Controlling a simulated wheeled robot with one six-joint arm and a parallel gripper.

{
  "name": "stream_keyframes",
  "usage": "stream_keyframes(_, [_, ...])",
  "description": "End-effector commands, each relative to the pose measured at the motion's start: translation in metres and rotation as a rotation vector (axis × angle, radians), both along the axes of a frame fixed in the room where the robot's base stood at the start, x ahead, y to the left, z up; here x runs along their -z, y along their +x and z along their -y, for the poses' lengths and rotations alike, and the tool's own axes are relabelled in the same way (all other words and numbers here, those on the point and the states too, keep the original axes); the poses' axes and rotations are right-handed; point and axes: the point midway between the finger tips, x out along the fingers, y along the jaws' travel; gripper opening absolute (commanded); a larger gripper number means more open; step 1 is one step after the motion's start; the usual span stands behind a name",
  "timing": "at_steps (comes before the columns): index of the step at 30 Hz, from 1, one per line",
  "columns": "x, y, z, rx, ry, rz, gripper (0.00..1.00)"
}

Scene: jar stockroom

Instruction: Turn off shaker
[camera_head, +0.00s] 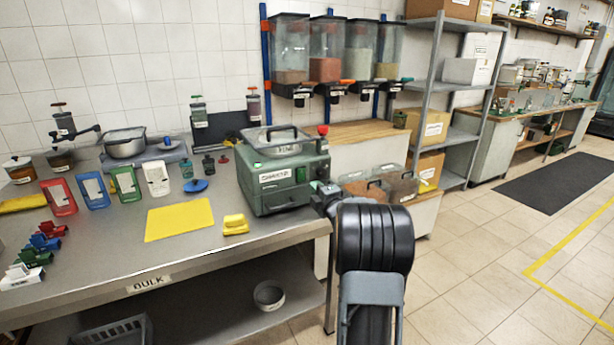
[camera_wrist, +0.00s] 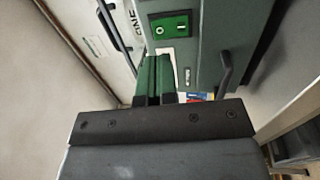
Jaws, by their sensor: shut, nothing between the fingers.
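The shaker (camera_head: 285,178) is a green box machine with a label on its front and a clear, handled lid on top. It stands at the right end of the steel bench. In the wrist view its dark green panel (camera_wrist: 207,65) carries a bright green rocker switch (camera_wrist: 172,25) marked O and I. Which side is pressed, I cannot tell. My gripper (camera_wrist: 155,65) has green fingers, shut together and empty, just below the switch in the picture. Contact with the panel cannot be told. In the head view my arm largely hides the gripper at the shaker's right side.
A red knob (camera_head: 322,130) stands at the shaker's back right corner. A yellow mat (camera_head: 179,220) and a yellow block (camera_head: 235,224) lie left of it on the bench (camera_head: 120,262). Clear bins (camera_head: 385,187) stand right, close behind my arm.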

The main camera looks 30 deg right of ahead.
Motion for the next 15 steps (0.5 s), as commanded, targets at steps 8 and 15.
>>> stream_keyframes(8, [-0.007, 0.045, 0.006, -0.001, 0.000, 0.000, 0.00])
stream_keyframes(15, [-0.009, 0.066, 0.008, -0.001, 0.000, -0.001, 0.00])
